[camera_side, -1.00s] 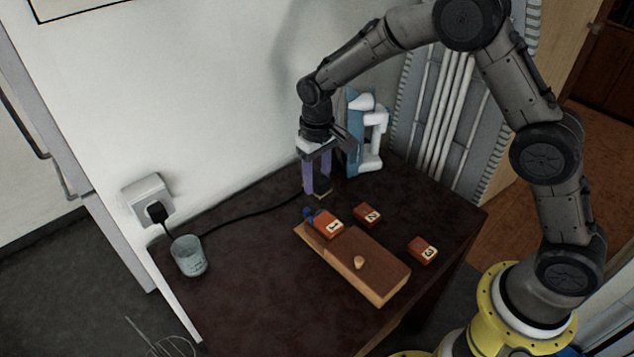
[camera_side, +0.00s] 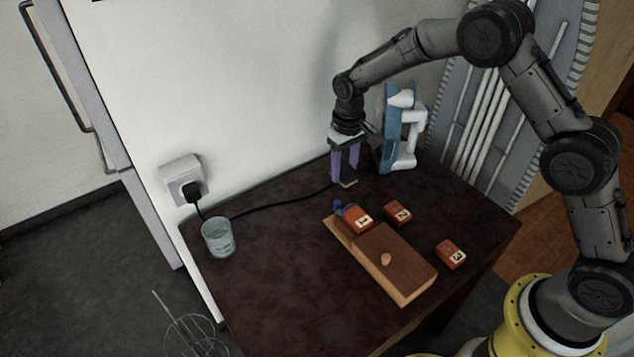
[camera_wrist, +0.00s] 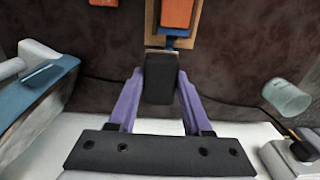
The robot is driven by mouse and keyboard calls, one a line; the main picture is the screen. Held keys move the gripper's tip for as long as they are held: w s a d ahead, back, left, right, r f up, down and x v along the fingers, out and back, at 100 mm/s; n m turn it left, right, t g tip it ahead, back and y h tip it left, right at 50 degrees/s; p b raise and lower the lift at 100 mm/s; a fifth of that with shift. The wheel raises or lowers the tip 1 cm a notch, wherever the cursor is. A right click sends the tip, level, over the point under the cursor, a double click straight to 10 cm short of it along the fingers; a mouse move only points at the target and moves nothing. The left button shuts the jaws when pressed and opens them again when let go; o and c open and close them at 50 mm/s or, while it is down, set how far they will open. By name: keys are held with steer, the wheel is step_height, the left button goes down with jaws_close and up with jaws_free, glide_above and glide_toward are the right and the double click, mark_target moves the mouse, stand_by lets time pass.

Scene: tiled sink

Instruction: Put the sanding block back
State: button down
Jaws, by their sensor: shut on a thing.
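My gripper (camera_side: 346,174) points down above the back part of the dark table, behind the wooden box. Its purple fingers are shut on a small dark block, which I take to be the sanding block (camera_wrist: 160,78); it also shows in the side view (camera_side: 348,184) with a paler underside. In the wrist view it sits between the fingertips and hides part of the table. Whether it touches the table I cannot tell. The wooden box (camera_side: 398,263) has a brown lid with a round knob. Orange block 1 (camera_side: 357,219) sits at its far end, beside a small blue part.
Orange blocks 2 (camera_side: 397,211) and 3 (camera_side: 450,254) lie right of the box. A blue and white stand-like object (camera_side: 403,130) stands close right of my gripper. A glass (camera_side: 218,238) is at the left edge. A black cable (camera_side: 270,209) runs along the back.

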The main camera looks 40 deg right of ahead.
steer(key=w+f, duration=0.3)
steer(key=w, duration=0.3)
glide_above(315, 188)
steer(key=f, duration=0.2)
steer(key=s+f, duration=0.1)
steer(key=f, duration=0.1)
steer(key=shift+f, duration=0.15)
steer(key=shift+w+f, duration=0.6)
steer(key=shift+f, duration=1.45)
steer(key=shift+f, duration=0.2)
steer(key=shift+c, duration=1.7)
jaws_free()
step_height(315, 188, up, 12)
steer(key=shift+r, duration=0.2)
